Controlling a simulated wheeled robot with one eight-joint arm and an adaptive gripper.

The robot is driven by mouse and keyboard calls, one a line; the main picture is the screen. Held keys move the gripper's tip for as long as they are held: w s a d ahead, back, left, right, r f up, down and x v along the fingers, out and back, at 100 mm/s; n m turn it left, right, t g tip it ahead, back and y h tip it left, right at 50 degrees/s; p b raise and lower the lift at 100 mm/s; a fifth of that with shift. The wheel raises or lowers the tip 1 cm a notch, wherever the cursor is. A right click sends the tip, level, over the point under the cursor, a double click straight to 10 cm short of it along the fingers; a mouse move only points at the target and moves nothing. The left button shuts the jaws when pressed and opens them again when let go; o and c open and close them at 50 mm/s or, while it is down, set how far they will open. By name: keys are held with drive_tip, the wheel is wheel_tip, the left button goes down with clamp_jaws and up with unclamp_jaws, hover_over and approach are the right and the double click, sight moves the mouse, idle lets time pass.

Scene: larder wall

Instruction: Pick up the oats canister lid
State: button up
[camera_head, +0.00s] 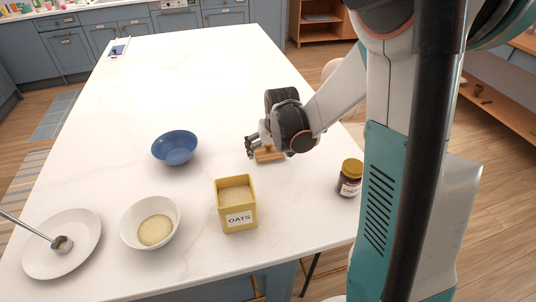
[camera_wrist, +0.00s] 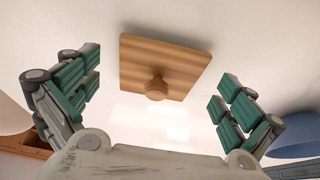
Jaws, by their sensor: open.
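The oats canister lid (camera_wrist: 165,62) is a square striped wooden plate with a round knob (camera_wrist: 156,88). It lies flat on the white counter, and in the head view the lid (camera_head: 268,155) shows partly behind my gripper. My gripper (camera_head: 252,147) is open around the near side of the lid; in the wrist view my gripper (camera_wrist: 157,100) has its green-padded fingers spread wide on either side of the knob, not touching it. The yellow oats canister (camera_head: 236,204), labelled OATS, stands uncovered in front of the lid with oats inside.
A blue bowl (camera_head: 175,147) stands left of my gripper. A gold-lidded jar (camera_head: 350,178) stands right. The far counter (camera_head: 190,70) is mostly clear.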

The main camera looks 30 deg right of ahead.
drive_tip(key=shift+w+f, duration=0.25)
drive_tip(key=shift+f, duration=0.3)
drive_tip(key=shift+r, duration=0.1)
drive_tip(key=c, duration=1.1)
drive_tip(key=shift+r, duration=0.1)
